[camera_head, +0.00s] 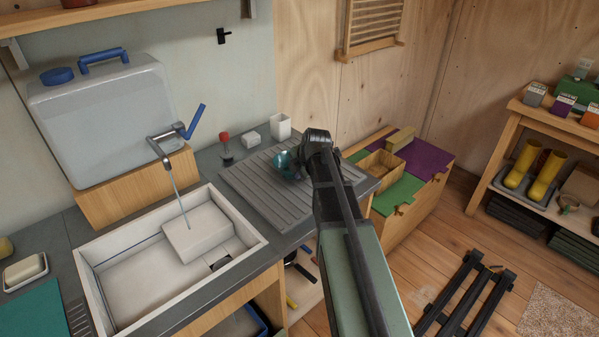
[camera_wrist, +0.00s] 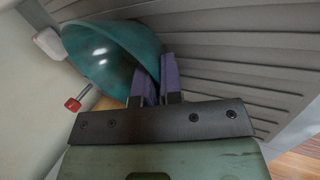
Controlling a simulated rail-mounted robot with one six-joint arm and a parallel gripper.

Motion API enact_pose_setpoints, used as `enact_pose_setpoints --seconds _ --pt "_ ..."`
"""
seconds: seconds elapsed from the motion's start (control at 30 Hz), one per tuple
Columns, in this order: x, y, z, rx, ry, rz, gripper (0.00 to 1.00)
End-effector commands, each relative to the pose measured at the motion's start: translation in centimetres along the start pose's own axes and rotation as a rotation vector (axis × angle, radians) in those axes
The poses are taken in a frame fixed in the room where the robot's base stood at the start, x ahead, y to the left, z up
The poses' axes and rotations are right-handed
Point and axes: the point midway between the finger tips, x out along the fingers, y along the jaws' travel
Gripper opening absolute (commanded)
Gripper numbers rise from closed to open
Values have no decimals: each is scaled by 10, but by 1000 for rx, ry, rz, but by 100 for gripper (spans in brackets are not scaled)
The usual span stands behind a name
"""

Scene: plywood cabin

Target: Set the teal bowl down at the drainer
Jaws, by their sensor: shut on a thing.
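The teal bowl (camera_head: 287,163) is at the grey ribbed drainer (camera_head: 262,196), mostly hidden behind my arm in the head view. In the wrist view the bowl (camera_wrist: 115,58) is tilted, with its hollow side showing. My gripper (camera_wrist: 158,85) is shut on the bowl's rim, its two purple fingers close together there. The drainer's ribs (camera_wrist: 235,60) fill the background behind the bowl. I cannot tell whether the bowl touches the drainer. In the head view my gripper's fingers are hidden behind the wrist.
The sink (camera_head: 130,262) with a white block (camera_head: 198,238) lies left of the drainer. A red-topped item (camera_head: 225,140), a small white block (camera_head: 251,139) and a white cup (camera_head: 280,126) stand behind it. A wooden chest (camera_head: 412,215) is to the right.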

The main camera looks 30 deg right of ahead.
Motion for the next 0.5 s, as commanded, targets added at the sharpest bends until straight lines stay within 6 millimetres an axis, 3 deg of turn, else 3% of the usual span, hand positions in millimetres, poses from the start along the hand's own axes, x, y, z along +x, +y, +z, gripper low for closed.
enact_pose_setpoints --seconds 0.23,0.27,0.4,0.5 --pt "0 0 0 0 0 0 0" --pt "0 0 0 0 0 0 11" --pt "0 0 0 0 0 0 33" --pt "0 0 0 0 0 0 37"
